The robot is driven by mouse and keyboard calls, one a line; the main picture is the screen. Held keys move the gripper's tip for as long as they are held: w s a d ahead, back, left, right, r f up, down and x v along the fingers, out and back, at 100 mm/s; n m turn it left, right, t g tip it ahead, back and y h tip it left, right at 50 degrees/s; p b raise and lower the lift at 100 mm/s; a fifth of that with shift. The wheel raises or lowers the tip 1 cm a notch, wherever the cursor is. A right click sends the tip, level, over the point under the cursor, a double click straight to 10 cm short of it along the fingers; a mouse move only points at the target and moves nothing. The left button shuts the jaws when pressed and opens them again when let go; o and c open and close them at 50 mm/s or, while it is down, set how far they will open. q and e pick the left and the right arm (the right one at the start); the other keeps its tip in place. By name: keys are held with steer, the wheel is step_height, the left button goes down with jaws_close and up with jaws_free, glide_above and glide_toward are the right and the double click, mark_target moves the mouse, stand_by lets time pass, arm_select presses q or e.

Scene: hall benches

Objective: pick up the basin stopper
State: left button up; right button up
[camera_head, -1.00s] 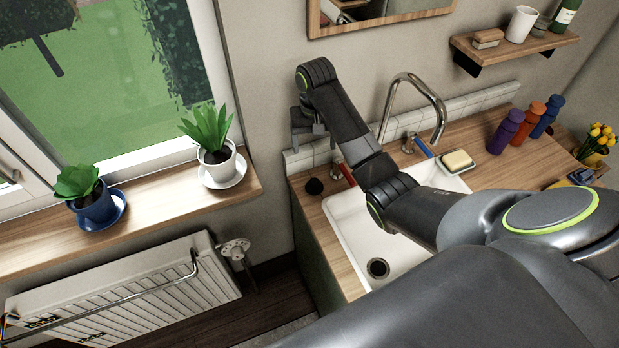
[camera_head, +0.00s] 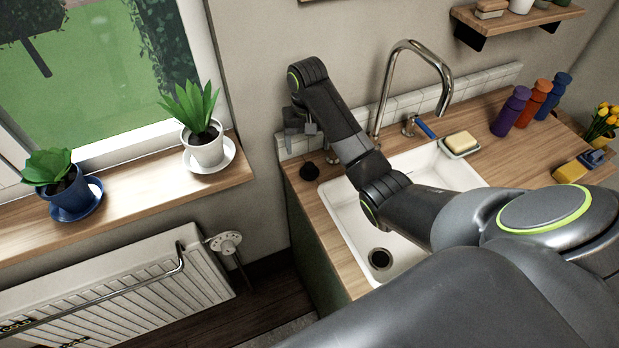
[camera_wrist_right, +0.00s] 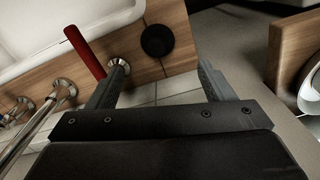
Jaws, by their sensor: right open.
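The basin stopper (camera_head: 309,171) is a small black round piece on the wooden counter, at the left back corner beside the white basin. In the right wrist view the stopper (camera_wrist_right: 157,40) lies beyond the fingertips, between their lines and apart from both. My right gripper (camera_head: 301,128) is above and behind the stopper, near the tiled wall strip. In the wrist view the right gripper (camera_wrist_right: 150,80) is open, with nothing between its fingers. My left gripper is not in view.
A red-handled tap (camera_wrist_right: 86,52) stands close to the stopper. The curved spout (camera_head: 412,48), blue tap handle (camera_head: 425,129), soap dish (camera_head: 461,147) and several bottles (camera_head: 511,111) are to the right. The windowsill (camera_head: 130,205) with two plants is left.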

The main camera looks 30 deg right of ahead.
mark_target(309, 164)
step_height(309, 164, down, 3)
steer(key=shift+f, duration=0.2)
steer(key=f, duration=0.2)
steer(key=f+p, duration=0.1)
steer(key=f, duration=0.1)
steer(key=shift+s+d+f, duration=0.1)
steer(key=shift+s, duration=0.2)
steer(key=shift+w+f, duration=0.1)
steer(key=shift+f, duration=0.45)
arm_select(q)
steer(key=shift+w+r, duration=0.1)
arm_select(e)
steer(key=c, duration=1)
